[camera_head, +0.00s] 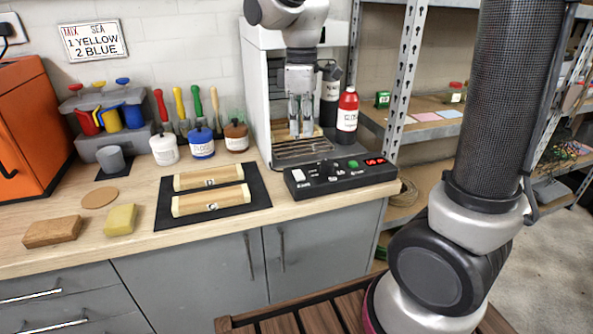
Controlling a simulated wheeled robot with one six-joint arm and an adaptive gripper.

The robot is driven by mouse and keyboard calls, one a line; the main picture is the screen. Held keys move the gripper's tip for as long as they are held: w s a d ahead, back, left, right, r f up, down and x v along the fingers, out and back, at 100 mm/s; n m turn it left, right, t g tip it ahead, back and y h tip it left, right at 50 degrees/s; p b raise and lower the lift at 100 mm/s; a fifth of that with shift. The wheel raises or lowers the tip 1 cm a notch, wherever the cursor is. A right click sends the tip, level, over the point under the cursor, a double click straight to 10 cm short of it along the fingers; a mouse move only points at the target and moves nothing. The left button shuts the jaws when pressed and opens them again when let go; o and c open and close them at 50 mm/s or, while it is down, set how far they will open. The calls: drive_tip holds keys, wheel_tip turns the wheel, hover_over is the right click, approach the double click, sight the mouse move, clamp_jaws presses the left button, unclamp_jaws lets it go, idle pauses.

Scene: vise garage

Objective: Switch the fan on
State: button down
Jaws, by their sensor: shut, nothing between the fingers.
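A black control box (340,180) lies at the front right of the workbench. It carries a white switch (298,176) at its left end, dark knobs in the middle, a green button (353,163) and a lit red display (375,161). The labels are too small to read. I cannot make out a fan. A white open-fronted cabinet (255,85) with a slotted grate (305,150) stands behind the box. My gripper (301,131) points down in front of the cabinet opening, above the grate and apart from the control box. It is shut and empty.
A red bottle (347,115) stands right of my gripper, with a black bottle (330,98) behind it. Jars, several colored-handled tools and a dark mat (240,195) with two wooden blocks lie to the left. A metal shelf post (400,75) rises at the right.

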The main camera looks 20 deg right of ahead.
sight(294, 174)
drive_tip(key=shift+w+a+r+n, duration=0.15)
drive_tip(key=shift+w+r+n, duration=0.15)
drive_tip(key=shift+n, duration=0.7)
drive_tip(key=shift+w+a+r+n, duration=0.15)
drive_tip(key=shift+w+r+n, duration=0.15)
drive_tip(key=shift+n, duration=0.7)
drive_tip(key=shift+w+a+r+n, duration=0.2)
drive_tip(key=shift+r+n, duration=0.15)
drive_tip(key=shift+n, duration=0.65)
wheel_tip(294, 174, down, 14)
drive_tip(key=shift+s+f, duration=0.1)
drive_tip(key=shift+f, duration=0.2)
drive_tip(key=shift+w+r, duration=0.25)
drive_tip(key=shift+w, duration=0.5)
